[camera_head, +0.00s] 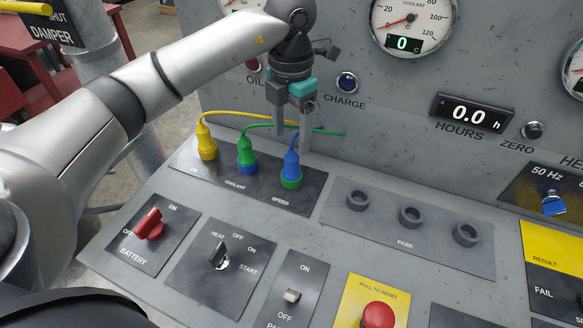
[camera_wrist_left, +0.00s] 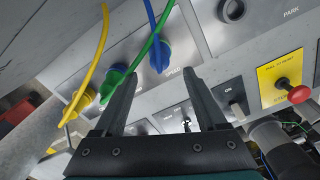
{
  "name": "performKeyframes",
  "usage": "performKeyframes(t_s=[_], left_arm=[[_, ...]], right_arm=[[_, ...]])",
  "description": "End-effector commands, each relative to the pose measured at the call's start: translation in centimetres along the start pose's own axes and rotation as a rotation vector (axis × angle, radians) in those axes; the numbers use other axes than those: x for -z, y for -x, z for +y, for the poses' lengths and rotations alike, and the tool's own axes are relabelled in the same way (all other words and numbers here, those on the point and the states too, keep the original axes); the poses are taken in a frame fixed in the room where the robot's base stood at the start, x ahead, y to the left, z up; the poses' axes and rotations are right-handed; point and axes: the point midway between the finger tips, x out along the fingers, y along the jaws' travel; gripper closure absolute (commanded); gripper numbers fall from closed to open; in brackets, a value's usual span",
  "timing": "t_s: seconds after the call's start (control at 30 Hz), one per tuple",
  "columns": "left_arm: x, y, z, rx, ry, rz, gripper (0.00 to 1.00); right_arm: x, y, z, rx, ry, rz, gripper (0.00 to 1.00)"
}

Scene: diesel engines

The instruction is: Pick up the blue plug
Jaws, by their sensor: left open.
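The blue plug (camera_head: 291,164) stands in a green socket (camera_head: 291,181) at the right of the row, over the SPEED label. My left gripper (camera_head: 291,142) is open and points down at it, with its fingertips close to the plug's top and cable. In the left wrist view, the blue plug (camera_wrist_left: 159,56) lies just beyond the tips of my left gripper (camera_wrist_left: 160,80), roughly between them. Contact cannot be told. My right gripper is not in view.
A green plug (camera_head: 246,151) in a blue socket and a yellow plug (camera_head: 206,146) stand left of the blue plug. Their cables run right, behind my left fingers. Empty PARK holders (camera_head: 410,216) sit to the right. A vertical gauge panel (camera_head: 370,100) rises close behind.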

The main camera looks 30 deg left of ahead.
Motion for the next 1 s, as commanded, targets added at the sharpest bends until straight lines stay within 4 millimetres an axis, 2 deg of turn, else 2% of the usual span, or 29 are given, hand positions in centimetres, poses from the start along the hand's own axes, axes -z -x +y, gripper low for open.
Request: performKeyframes(t_s=[0.03, 0.1, 0.37, 0.7, 0.93, 1.0], left_arm=[[0.1, -1.1, 0.0, 0.000, 0.000, 0.002, 0.26], [0.1, -2.0, 0.0, 0.001, 0.001, 0.002, 0.26], [0.0, -3.5, 0.0, 0.000, 0.001, 0.001, 0.26], [-0.2, -8.1, 0.0, 0.001, 0.001, 0.002, 0.26], [-0.2, -8.3, 0.1, -0.001, 0.000, -0.001, 0.26], [-0.2, -8.3, 0.1, -0.001, 0.000, -0.001, 0.33]], right_arm=[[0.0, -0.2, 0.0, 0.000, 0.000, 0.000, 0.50], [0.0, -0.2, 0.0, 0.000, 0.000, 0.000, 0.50], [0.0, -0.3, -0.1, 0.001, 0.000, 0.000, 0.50], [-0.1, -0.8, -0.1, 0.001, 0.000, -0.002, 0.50], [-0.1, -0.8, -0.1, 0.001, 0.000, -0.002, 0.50], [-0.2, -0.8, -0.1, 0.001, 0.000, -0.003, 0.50]])
